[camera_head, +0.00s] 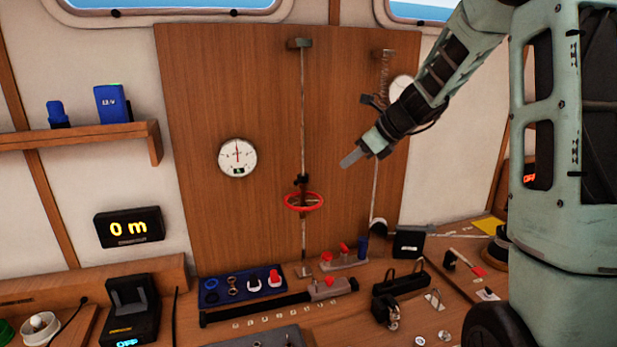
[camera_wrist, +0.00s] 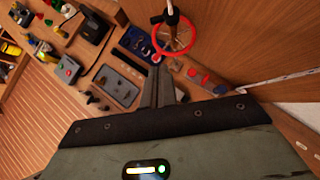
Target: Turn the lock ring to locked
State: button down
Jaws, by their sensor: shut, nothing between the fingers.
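A red ring (camera_head: 318,204) sits around a thin vertical rod (camera_head: 303,120) in front of the wooden panel; it is the only large ring I see, but I cannot read any locked mark on it. A dark clamp-like piece (camera_head: 301,181) is on the rod just above it. The red ring also shows at the top of the wrist view (camera_wrist: 192,38). My gripper (camera_head: 348,159) is shut and empty, up and to the right of the ring and apart from it. Its closed fingers also show in the wrist view (camera_wrist: 157,82), pointing toward the ring's side.
A round gauge (camera_head: 237,158) is on the panel left of the rod. A second thin rod with a spring (camera_head: 385,70) stands behind my gripper. Below, the bench holds a blue tray (camera_head: 208,299), a long dark bar (camera_head: 260,309) and a black box (camera_head: 409,243).

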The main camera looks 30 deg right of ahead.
jog(key=p, duration=0.4)
send_near(301, 180)
notch_tip(301, 180, down, 5)
jog(key=w+a, duration=0.2)
jog(key=a, duration=0.1)
jog(key=shift+w+a+f, duration=0.1)
jog(key=shift+w+f, duration=0.2)
jog(key=shift+w, duration=0.15)
